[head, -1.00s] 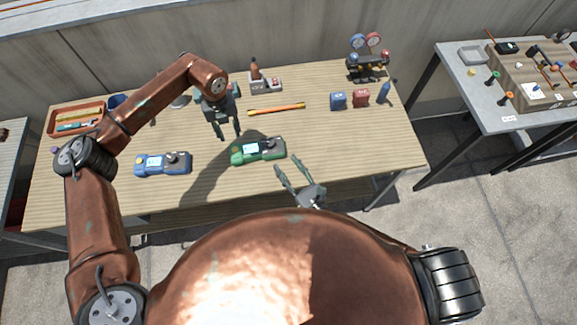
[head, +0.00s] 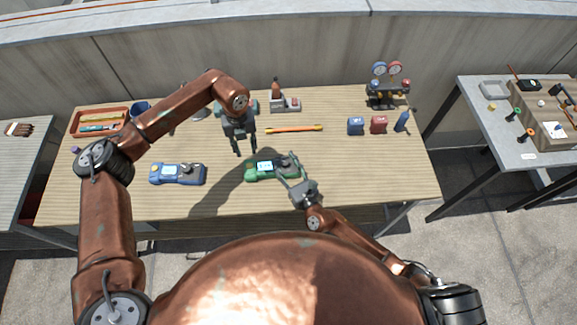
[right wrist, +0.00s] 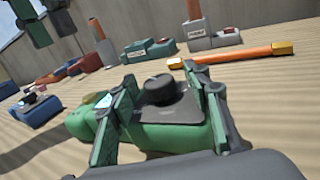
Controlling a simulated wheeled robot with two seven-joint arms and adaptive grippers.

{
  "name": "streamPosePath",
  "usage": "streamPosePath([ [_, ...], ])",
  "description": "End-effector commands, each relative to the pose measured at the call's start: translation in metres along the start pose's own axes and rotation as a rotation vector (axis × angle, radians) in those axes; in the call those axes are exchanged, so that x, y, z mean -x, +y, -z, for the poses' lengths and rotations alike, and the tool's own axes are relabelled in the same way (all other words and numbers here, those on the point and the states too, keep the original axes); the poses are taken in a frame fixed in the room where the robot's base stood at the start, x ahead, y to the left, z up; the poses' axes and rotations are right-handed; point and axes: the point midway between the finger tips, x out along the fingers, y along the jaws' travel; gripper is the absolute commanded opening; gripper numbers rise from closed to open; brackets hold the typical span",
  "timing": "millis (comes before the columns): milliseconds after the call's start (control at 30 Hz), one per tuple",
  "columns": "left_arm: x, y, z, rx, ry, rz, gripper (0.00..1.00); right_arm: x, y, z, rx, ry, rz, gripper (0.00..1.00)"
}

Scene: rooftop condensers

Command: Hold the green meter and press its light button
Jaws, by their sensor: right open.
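The green meter (head: 262,170) lies on the table near its front edge, with a lit screen and a dark dial. My right gripper (head: 285,165) is open at the meter's right end. In the right wrist view its fingers (right wrist: 160,82) stand on either side of the green body (right wrist: 165,133) and black dial; I cannot tell if they touch it. My left gripper (head: 245,150) hangs above the table just behind and left of the meter, its two fingers apart and empty. The light button cannot be made out.
A similar blue meter (head: 178,174) lies to the left. An orange tray (head: 76,122) is at far left.

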Motion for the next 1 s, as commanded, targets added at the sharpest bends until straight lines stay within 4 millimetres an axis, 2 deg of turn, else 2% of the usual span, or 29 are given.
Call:
streamPosePath([
  [233,0.0000,-0.0004,0.0000,-0.001,0.000,0.000,0.29,-0.0002,-0.0003,0.0002,0.000,0.000,0.001,0.43],
  [833,0.0000,-0.0004,0.0000,-0.001,0.000,0.000,0.29,0.0001,-0.0003,0.0002,0.000,0.000,0.001,0.02],
  [1000,0.0000,-0.0003,0.0000,0.000,0.000,0.000,0.29,0.0001,-0.0002,0.0003,0.000,0.000,0.000,0.00],
])
